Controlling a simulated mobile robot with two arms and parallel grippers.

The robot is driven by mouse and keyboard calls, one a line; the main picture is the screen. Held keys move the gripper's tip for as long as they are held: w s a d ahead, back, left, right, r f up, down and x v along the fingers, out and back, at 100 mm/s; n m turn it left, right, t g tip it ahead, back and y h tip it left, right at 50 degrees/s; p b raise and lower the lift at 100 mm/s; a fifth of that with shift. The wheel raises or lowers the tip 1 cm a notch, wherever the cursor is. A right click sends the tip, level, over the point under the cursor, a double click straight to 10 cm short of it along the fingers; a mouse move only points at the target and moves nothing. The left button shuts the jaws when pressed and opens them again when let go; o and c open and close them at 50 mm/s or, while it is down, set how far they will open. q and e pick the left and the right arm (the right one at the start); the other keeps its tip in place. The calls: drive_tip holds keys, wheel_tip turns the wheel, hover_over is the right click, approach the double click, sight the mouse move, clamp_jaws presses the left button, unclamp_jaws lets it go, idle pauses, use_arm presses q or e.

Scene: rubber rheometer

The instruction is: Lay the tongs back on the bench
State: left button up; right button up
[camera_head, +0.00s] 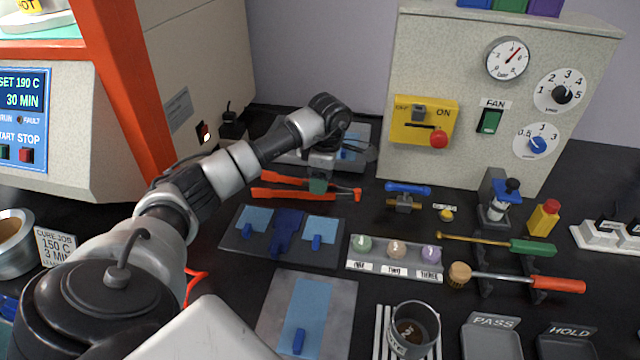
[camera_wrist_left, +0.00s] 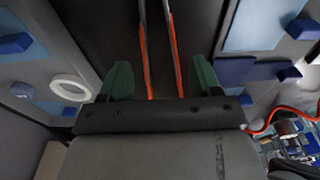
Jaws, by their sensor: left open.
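The tongs (camera_head: 285,193) have two long orange arms. They appear to lie on the black bench (camera_head: 385,230), between the back plate and the front plate with blue parts. My left gripper (camera_head: 318,184) is above the middle of the tongs, pointing down. In the left wrist view its green fingertips (camera_wrist_left: 161,80) are wide apart. The tongs' two arms (camera_wrist_left: 162,62) run between them with a gap on each side, so nothing is gripped. The gripper hides part of the tongs in the head view. My right gripper is not in view.
A grey plate with blue pieces (camera_head: 232,236) lies in front of the tongs. A rack of small coloured samples (camera_head: 394,268) is to its right. A blue-handled valve (camera_head: 405,195) sits right of the tongs. The control cabinet (camera_head: 455,60) stands behind, the orange-framed machine (camera_head: 115,60) at left.

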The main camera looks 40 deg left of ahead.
use_arm(q)
wheel_tip(320, 180, up, 9)
drive_tip(key=shift+w+d+r, duration=0.2)
drive_tip(key=shift+w+d, duration=0.05)
drive_tip(key=shift+d, duration=0.2)
